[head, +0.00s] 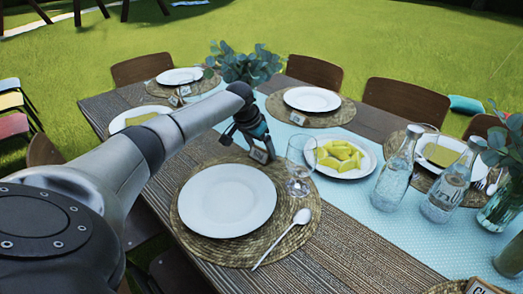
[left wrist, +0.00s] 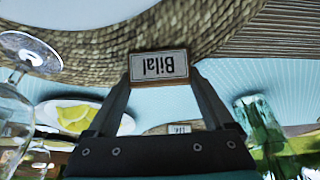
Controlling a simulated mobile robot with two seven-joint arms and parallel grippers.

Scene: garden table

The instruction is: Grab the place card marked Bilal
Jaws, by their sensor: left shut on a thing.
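The place card (left wrist: 160,67) marked Bilal shows upside down in the left wrist view, with dark letters on white in a brown frame. In the head view the card (head: 259,155) is at the back edge of the near round woven mat (head: 192,232). My left gripper (head: 247,142) is shut on this card, one finger at each side of it. The card's face is uncovered. I cannot tell whether the card still touches the table. My right gripper is not in view.
A wine glass (head: 300,165) stands just right of the card. A white plate (head: 228,200) lies in front. A plate of yellow food (head: 340,172) and two glass bottles (head: 396,165) stand to the right. A leafy plant (head: 245,65) is behind. Another card (head: 297,118) stands farther back.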

